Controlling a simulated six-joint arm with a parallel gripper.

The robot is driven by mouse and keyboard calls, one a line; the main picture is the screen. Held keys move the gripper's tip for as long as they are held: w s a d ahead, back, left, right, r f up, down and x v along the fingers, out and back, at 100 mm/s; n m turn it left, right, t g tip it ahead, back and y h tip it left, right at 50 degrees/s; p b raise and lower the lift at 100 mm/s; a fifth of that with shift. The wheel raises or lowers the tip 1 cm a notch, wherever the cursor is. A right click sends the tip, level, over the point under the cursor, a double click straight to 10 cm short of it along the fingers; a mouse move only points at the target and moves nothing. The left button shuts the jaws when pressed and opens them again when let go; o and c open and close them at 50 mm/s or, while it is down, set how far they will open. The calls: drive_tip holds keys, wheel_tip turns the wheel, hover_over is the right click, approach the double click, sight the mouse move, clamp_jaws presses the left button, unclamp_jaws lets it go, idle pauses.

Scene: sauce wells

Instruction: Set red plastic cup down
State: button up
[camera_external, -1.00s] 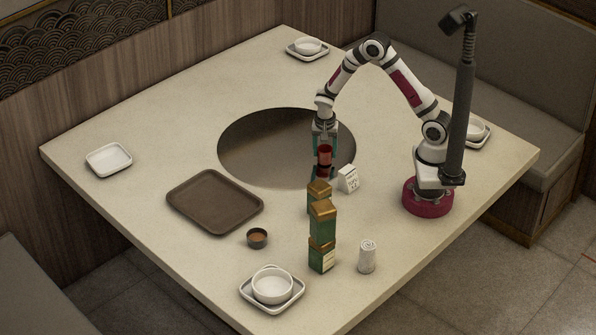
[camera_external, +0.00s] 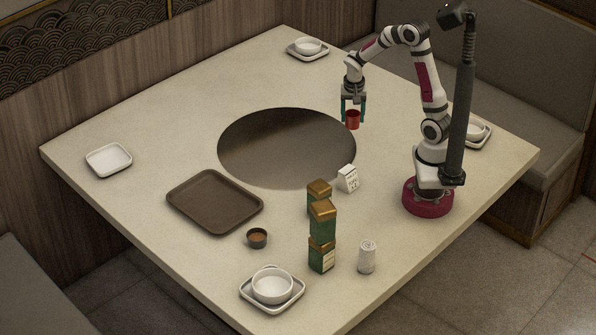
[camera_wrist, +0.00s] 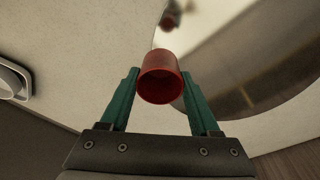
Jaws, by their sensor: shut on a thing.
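The red plastic cup (camera_external: 352,121) is held between the two green fingers of my gripper (camera_external: 353,112). In the external view it hangs near the right rim of the round dark metal plate (camera_external: 270,165); its exact height above the table is hard to tell. In the wrist view the cup (camera_wrist: 161,79) sits at the tips of the fingers of my gripper (camera_wrist: 160,88), with its open mouth facing the camera and looking empty inside. The gripper is shut on the cup.
A brown tray (camera_external: 250,208), a small brown-filled cup (camera_external: 257,238), green-and-gold boxes (camera_external: 322,257), a white card (camera_external: 348,179) and a white rolled item (camera_external: 367,257) stand toward the front. White dishes sit near the table edges. The tabletop (camera_external: 400,110) around the cup is clear.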

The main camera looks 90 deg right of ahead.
drive_tip(key=w+a+r+n, duration=0.3)
drive_tip(key=a+r+n, duration=0.2)
drive_tip(key=a, duration=0.3)
drive_tip(key=w+a+r+n+t+y, duration=0.1)
drive_tip(key=w+a+r+n, duration=0.3)
drive_tip(key=a+n, duration=0.3)
drive_tip(key=w+a+r+n+t, duration=0.1)
drive_tip(key=w+a+r+n, duration=0.3)
drive_tip(key=a, duration=0.5)
wheel_tip(320, 180, up, 2)
drive_tip(key=n, duration=0.2)
drive_tip(key=shift+a+r+n+y, duration=0.15)
drive_tip(key=shift+a+n+y, duration=0.2)
drive_tip(key=shift+n+y, duration=0.05)
drive_tip(key=shift+w+d, duration=0.1)
drive_tip(key=shift+w, duration=0.05)
